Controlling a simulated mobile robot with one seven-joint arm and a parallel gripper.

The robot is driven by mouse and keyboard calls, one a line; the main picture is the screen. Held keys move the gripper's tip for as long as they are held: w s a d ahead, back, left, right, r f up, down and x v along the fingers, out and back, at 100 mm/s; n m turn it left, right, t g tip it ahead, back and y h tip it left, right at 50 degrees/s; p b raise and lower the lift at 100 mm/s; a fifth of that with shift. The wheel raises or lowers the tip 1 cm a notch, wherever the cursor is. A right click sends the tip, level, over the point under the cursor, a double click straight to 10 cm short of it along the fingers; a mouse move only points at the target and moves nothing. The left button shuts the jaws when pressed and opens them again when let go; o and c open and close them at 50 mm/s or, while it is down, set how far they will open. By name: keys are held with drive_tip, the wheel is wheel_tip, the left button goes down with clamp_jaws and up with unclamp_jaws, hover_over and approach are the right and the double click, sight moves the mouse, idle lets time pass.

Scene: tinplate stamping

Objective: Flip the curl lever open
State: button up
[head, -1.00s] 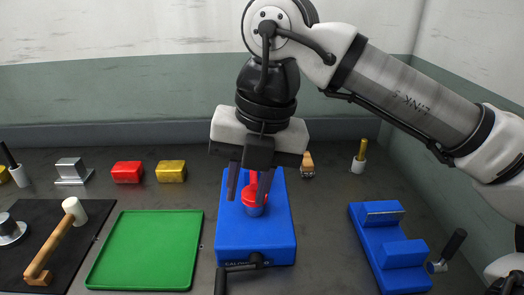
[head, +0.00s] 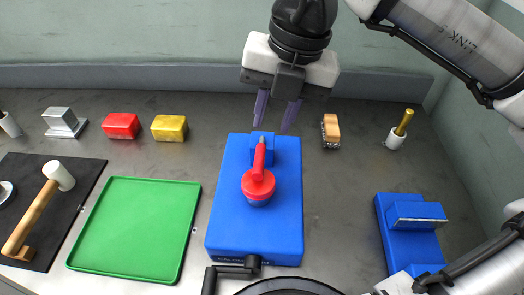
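A blue block (head: 228,215) stands in the middle of the bench. On it is a red lever (head: 260,160) with a round red base (head: 258,184); its handle points toward the back, by a small raised blue part (head: 287,150). A black crank handle (head: 236,268) sticks out of the block's front. Which of these is the curl lever is not marked legibly. My gripper (head: 277,114) is above and behind the red handle, fingers apart with nothing between them. It appears clear of the lever.
A green tray (head: 137,262) and a hammer (head: 38,212) on a dark mat lie left. Red (head: 122,125) and yellow (head: 169,128) blocks stand behind. Another blue fixture (head: 400,240) is right, partly covered by my arm.

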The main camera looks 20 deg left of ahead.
sight(260, 162)
drive_tip(key=f, duration=0.3)
drive_tip(key=a+f+p, duration=0.1)
drive_tip(key=f, duration=0.3)
drive_tip(key=a+f, duration=0.1)
drive_tip(key=f, duration=0.2)
drive_tip(key=shift+s+f, duration=0.15)
drive_tip(key=shift+f, duration=0.2)
clamp_jaws()
